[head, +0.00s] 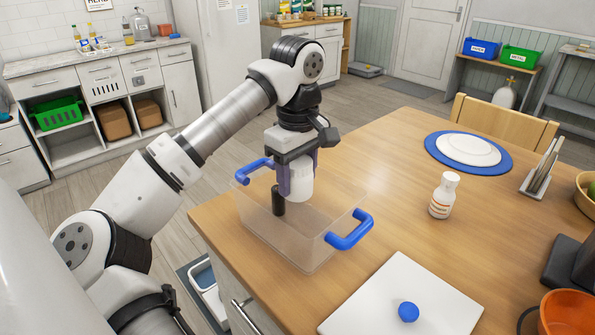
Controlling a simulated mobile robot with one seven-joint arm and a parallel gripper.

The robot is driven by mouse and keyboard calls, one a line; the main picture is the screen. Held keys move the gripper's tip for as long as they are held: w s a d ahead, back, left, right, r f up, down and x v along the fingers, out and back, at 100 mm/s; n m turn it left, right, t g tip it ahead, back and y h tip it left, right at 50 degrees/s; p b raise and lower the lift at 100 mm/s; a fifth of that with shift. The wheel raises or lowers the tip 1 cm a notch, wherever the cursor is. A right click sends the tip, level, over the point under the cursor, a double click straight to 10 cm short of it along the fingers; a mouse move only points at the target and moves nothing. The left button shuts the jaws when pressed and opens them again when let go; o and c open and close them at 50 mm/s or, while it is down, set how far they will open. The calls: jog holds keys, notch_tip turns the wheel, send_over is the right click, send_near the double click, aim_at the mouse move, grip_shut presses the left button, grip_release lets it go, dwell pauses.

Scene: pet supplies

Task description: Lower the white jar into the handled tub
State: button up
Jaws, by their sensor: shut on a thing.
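The white jar (300,183) is held between the fingers of my gripper (297,172), over the handled tub. My gripper is shut on it. The handled tub (301,252) is clear with two blue handles and stands at the near left corner of the wooden table. The jar's lower end appears at or just below the level of the tub's rim; I cannot tell its exact height. A dark cylindrical object (278,201) shows at the tub, left of the jar, partly behind the clear wall.
A white bottle with orange stripes (443,196) stands right of the tub. A white board (405,300) with a blue knob (408,311) lies in front. A plate on a blue mat (435,153) is farther back. The table between tub and bottle is clear.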

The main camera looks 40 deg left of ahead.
aim_at(297, 161)
jog(key=shift+f+b, duration=1.35)
jog(key=shift+f, duration=0.75)
jog(key=shift+f+b, duration=1.85)
jog(key=shift+f, duration=0.65)
dwell(0.3)
jog(key=o, duration=1.1)
notch_tip(297, 161, up, 14)
jog(key=shift+f+p, duration=0.1)
jog(key=shift+p, duration=0.35)
